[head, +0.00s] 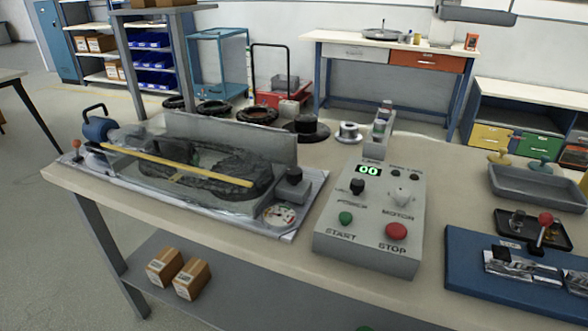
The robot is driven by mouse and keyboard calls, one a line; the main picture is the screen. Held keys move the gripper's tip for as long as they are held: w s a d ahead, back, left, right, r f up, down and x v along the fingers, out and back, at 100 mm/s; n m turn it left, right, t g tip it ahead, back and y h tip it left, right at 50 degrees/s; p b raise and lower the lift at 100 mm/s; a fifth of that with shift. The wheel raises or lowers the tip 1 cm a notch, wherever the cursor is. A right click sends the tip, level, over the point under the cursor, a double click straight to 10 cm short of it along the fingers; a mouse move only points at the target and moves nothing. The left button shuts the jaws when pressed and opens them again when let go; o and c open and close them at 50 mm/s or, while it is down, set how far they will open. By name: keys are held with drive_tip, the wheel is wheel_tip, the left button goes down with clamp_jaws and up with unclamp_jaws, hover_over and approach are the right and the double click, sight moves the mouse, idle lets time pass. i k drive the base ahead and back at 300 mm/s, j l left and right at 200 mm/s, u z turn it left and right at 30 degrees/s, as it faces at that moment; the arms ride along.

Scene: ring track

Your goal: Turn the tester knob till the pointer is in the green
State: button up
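A tester with a clear cover (215,135) stands on the left of the bench, with a dark ring-shaped track inside it. A round dial gauge (279,215) sits at its front right corner; its pointer is too small to read against the coloured bands. A black knob-like part (294,175) sits on a grey block just behind the dial. A grey control box (370,255) to the right carries a black knob (357,186) and a pale motor knob (401,196). Its green display (369,170) reads 00. My gripper is not in view.
The control box has a green start button (345,217) and a red stop button (396,231). A blue fixture (470,270) with a red-ball lever and grey trays (537,188) fill the right side. Spools (349,131) stand at the bench's back.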

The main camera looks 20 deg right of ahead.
sight(293, 174)
drive_tip(key=i+l+z, duration=0.6)
drive_tip(key=z, duration=0.15)
